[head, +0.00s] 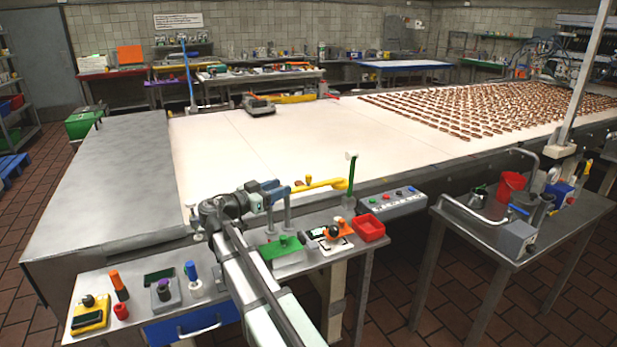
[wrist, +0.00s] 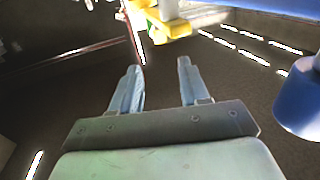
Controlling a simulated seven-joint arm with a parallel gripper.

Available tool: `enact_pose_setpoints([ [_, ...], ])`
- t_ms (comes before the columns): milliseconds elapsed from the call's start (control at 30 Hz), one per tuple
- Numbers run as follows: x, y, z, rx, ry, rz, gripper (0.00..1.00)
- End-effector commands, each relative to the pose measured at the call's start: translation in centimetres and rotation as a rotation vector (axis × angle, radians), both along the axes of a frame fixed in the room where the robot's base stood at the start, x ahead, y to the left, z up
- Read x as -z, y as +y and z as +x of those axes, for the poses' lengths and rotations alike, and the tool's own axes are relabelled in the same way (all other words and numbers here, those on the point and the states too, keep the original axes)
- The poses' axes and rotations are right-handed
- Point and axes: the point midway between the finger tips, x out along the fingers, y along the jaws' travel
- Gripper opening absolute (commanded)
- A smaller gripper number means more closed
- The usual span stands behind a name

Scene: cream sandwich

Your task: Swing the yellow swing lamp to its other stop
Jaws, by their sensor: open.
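The yellow swing lamp (head: 322,185) shows in the head view as a level yellow arm with a rounded right end. It reaches right from beside my gripper (head: 280,190), above the workbench. The left end of the lamp is partly hidden by my gripper. In the wrist view my gripper (wrist: 159,64) has its two blue-grey fingers apart with nothing between them. A yellow part (wrist: 165,26), likely of the lamp, lies just beyond the fingertips at the top. Whether a finger touches the lamp I cannot tell.
A green upright post (head: 351,180) stands right of the lamp. A red bin (head: 369,228) and a button box (head: 394,202) are near it. Several small devices crowd the workbench. A blue rounded object (wrist: 299,102) is close on the right in the wrist view. The white conveyor (head: 300,140) behind is mostly clear.

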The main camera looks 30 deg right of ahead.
Motion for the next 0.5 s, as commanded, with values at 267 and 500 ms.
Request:
enact_pose_setpoints([
  [267, 0.0, -4.7, 1.3, 0.002, -0.001, 0.001, 0.45],
  [500, 0.0, -8.6, 2.3, 0.0, 0.0, 0.002, 0.45],
])
